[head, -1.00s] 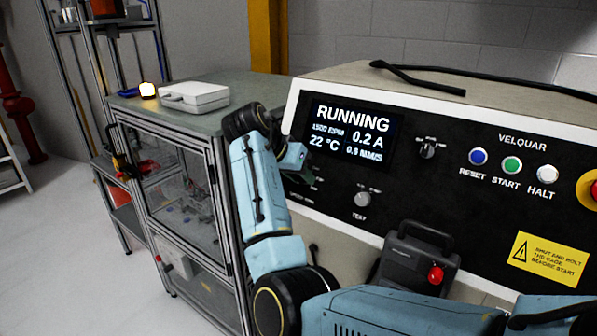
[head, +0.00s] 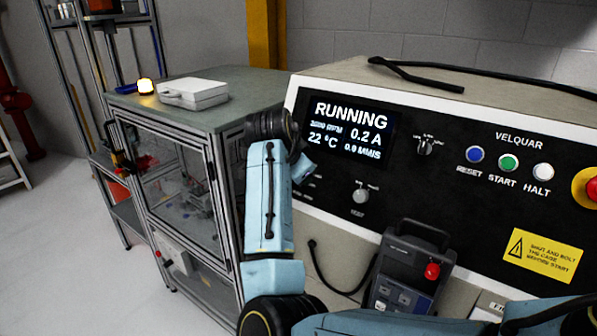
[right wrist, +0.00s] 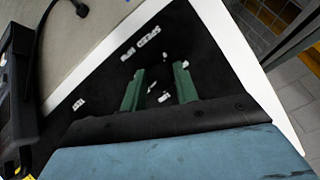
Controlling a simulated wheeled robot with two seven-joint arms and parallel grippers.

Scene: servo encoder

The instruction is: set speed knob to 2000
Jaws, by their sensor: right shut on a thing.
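The black control panel (head: 455,185) has a lit display (head: 345,130) reading RUNNING, with a small blurred speed line that looks like 2000 RPM. My right arm reaches across to the panel's left part, below the display; its gripper's fingertips are hidden in the head view. In the right wrist view my right gripper (right wrist: 158,90) has its two green fingers against the black panel, with small white marks around them. It is shut on the speed knob, whose dark body barely shows between the fingers. My left gripper is not in view.
Blue, green and white buttons (head: 508,163) and a red stop button sit to the right. A dark handheld box (head: 410,262) hangs below. A caged bench (head: 125,99) stands left.

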